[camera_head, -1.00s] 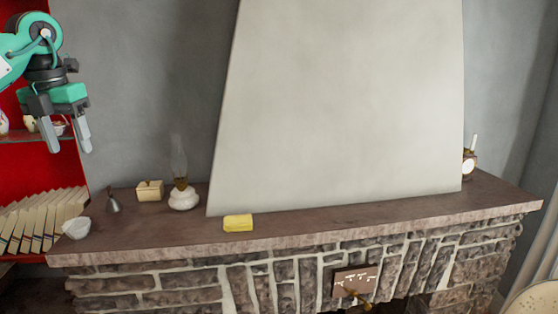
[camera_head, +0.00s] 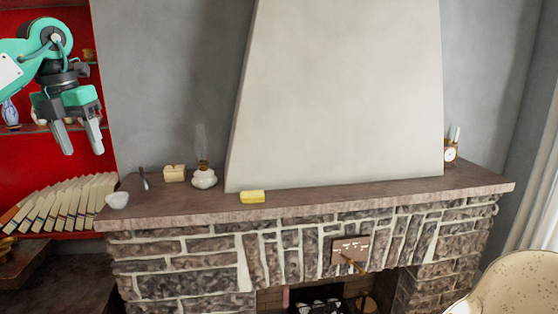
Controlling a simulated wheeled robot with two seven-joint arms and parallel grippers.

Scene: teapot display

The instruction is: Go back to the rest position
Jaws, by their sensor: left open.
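My left gripper (camera_head: 82,144) is at the upper left of the head view. It points downward with its two grey fingers apart and nothing between them. It hangs in front of the red shelf and above the row of books, clear of the mantel. My right gripper is not in view.
A stone fireplace with a brown mantel (camera_head: 330,196) spans the middle. On it stand a white bowl (camera_head: 118,200), a small box (camera_head: 174,173), an oil lamp (camera_head: 204,178), a yellow block (camera_head: 252,197) and a clock (camera_head: 450,152). A cream chair (camera_head: 515,285) is at lower right.

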